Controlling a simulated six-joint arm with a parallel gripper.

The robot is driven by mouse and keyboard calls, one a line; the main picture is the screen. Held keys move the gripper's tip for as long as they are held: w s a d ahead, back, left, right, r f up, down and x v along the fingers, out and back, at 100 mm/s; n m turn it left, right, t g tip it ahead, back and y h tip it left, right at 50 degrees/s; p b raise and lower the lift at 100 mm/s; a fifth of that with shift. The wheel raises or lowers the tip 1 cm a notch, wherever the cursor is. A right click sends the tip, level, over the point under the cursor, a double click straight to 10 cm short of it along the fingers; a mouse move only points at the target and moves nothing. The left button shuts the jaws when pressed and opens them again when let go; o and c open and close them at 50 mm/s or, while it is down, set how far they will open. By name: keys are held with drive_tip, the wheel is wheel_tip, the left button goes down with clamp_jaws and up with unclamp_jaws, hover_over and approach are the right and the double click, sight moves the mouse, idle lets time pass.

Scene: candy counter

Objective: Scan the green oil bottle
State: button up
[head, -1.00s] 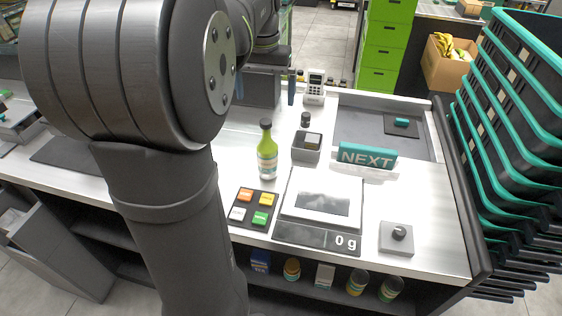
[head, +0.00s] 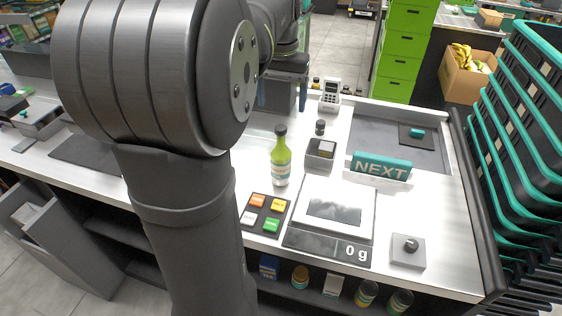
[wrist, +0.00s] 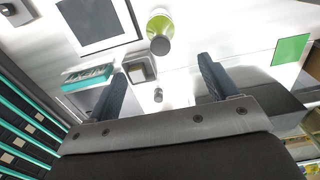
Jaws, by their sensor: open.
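The green oil bottle (head: 280,160) stands upright on the counter in the head view, with a dark cap and a pale label. In the wrist view the bottle (wrist: 160,27) is seen from its cap end, beyond the fingertips. My gripper (wrist: 162,72) is open with nothing between its two blue-grey fingers. In the head view my gripper (head: 284,92) is behind the bottle, farther back over the counter and apart from it, partly hidden by my arm.
A keypad (head: 263,215) and a scale (head: 333,212) reading 0 g are in front of the bottle. A small grey bin (head: 320,155), a dark-capped jar (head: 320,128), a NEXT sign (head: 381,166) and a card terminal (head: 330,95) stand to its right. Stacked baskets (head: 500,160) edge the counter.

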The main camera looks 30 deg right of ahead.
drive_tip(key=w+a+f+n+t+h, duration=0.1)
drive_tip(key=w+a+f+t, duration=0.2)
drive_tip(key=w+a+t, duration=0.4)
drive_tip(key=w+a+f+n+t, duration=0.1)
drive_tip(key=w+a+f+t, duration=0.3)
drive_tip(key=a, duration=0.6)
drive_tip(key=m+g+h, duration=0.4)
drive_tip(key=m+h, duration=0.1)
drive_tip(key=h, duration=0.5)
approach(276, 165)
drive_tip(key=x, duration=0.7)
drive_tip(key=shift+w+d+r, duration=0.15)
drive_tip(key=shift+w+d, duration=0.25)
drive_tip(key=shift+f+x, duration=0.2)
drive_tip(key=shift+x, duration=0.85)
drive_tip(key=shift+f+x, duration=0.2)
drive_tip(key=shift+x, duration=0.85)
drive_tip(key=shift+w+d+f, duration=0.2)
drive_tip(key=shift+d, duration=0.15)
drive_tip(key=shift+c, duration=0.2)
